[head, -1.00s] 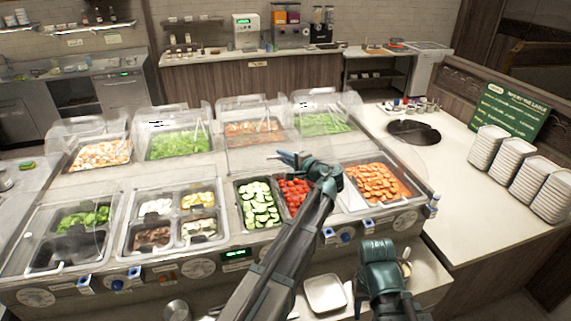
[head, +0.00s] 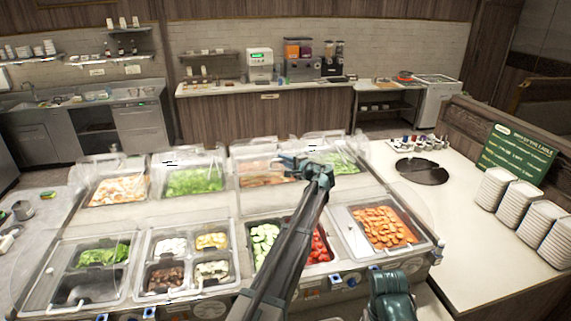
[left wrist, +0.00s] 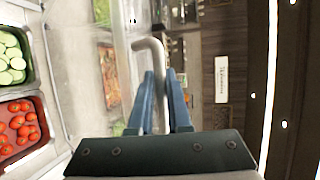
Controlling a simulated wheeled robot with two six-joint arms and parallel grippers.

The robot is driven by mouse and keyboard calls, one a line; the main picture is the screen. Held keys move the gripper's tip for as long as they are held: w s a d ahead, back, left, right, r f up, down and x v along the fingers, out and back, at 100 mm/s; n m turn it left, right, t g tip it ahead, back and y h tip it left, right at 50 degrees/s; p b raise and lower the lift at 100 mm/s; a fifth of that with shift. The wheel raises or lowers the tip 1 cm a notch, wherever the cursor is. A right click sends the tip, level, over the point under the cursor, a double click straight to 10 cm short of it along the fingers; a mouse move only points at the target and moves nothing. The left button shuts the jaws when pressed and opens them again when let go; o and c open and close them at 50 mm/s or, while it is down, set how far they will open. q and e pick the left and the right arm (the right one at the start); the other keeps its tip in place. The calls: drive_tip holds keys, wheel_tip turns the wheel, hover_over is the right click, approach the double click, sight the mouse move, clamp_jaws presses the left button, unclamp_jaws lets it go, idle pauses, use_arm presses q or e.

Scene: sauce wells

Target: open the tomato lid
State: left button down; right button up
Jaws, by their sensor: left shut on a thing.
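The red tomatoes (head: 320,248) lie in a well right of the sliced cucumbers (head: 264,243), partly hidden by my left arm. In the left wrist view the tomatoes (left wrist: 18,125) show at the left edge, below the cucumbers (left wrist: 12,62). My left gripper (head: 294,165) is raised above and behind the tomato well. In the left wrist view its fingers (left wrist: 160,88) are shut on a pale bent handle (left wrist: 151,48), which appears to belong to the tomato lid. The clear lid panel itself is hard to make out.
A well of orange slices (head: 378,228) sits right of the tomatoes. Clear covers stand over the back row, including the green salad well (head: 195,182). Stacked white plates (head: 510,207) stand on the right counter (head: 470,245), which has free room.

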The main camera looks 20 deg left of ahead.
idle(0.3)
use_arm(q)
drive_tip(key=c, duration=1.2)
unclamp_jaws()
drive_tip(key=shift+o, duration=0.2)
